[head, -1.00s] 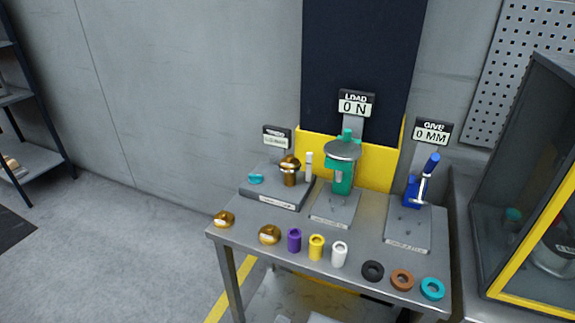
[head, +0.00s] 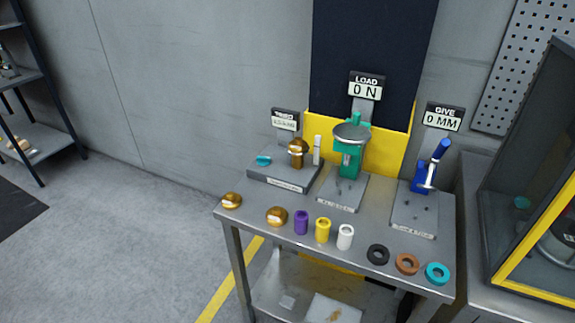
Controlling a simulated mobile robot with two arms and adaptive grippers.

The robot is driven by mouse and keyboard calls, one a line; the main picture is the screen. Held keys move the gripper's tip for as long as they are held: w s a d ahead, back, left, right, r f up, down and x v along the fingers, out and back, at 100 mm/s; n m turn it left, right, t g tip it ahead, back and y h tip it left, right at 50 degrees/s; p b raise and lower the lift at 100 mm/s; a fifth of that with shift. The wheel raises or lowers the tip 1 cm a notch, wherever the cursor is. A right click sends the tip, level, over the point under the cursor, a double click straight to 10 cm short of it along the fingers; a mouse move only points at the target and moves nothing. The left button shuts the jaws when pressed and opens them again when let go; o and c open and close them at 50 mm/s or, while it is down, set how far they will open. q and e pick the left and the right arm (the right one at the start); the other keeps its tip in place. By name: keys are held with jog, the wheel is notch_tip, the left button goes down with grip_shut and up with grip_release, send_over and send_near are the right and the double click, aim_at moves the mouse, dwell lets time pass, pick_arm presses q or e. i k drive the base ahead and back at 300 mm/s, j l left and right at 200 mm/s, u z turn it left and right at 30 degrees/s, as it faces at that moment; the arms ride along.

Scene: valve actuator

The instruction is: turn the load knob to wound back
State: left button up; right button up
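The load station is a green press (head: 350,160) on a grey base plate at the back middle of the table. A grey round disc (head: 351,134), which looks like the load knob, sits near its top. A small green post rises above the disc. The load sign (head: 366,87) behind it reads 0 N. Neither of my grippers is in the head view, and nothing touches the press.
The metal table (head: 330,262) carries brass caps (head: 277,216), several coloured sleeves (head: 323,229) and rings (head: 407,263) along its front. A blue clamp (head: 424,178) stands right of the press, a brass fixture (head: 297,152) left. A glass-sided cabinet (head: 535,200) stands at the right.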

aim_at(261, 161)
jog(key=i+j+z, duration=0.25)
jog(key=i+j, duration=0.15)
jog(key=i+j+z, duration=0.25)
jog(key=j, duration=0.25)
jog(key=i, duration=0.1)
